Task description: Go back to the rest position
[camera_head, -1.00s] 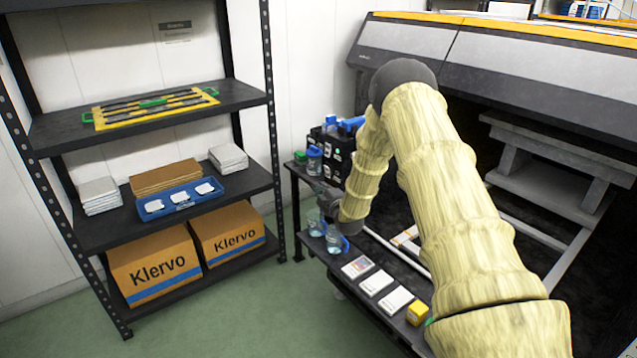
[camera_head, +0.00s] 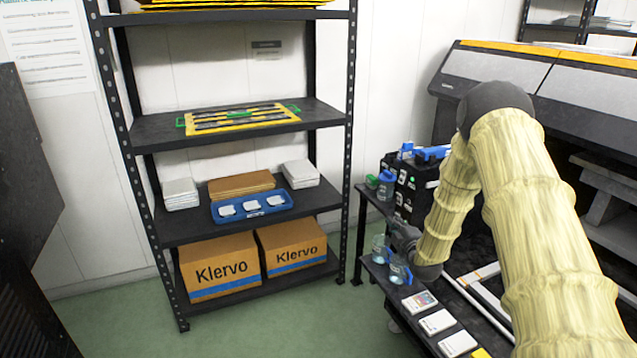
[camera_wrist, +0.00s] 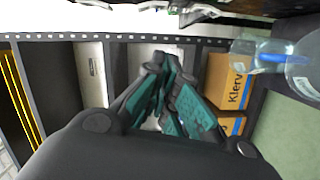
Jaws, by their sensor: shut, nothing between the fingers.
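My arm, in a pale yellow sleeve, reaches over the dark side bench on the right of the head view. My gripper (camera_head: 403,236) is small and partly hidden there, close to two clear bottles with blue parts, one bottle (camera_head: 379,250) behind the other bottle (camera_head: 400,272). In the wrist view my gripper (camera_wrist: 168,88) shows its teal finger pads close together, with nothing held between them. Clear bottles (camera_wrist: 303,68) also show at the right edge of the wrist view, apart from the fingers.
A dark shelf rack (camera_head: 215,232) on the left bears a yellow frame (camera_head: 243,119), a blue tray (camera_head: 230,218) and Klervo boxes (camera_head: 220,268). A blue-capped bottle (camera_head: 386,186) stands beside a black box. White cards (camera_head: 437,322) lie along the bench front. A large printer stands right.

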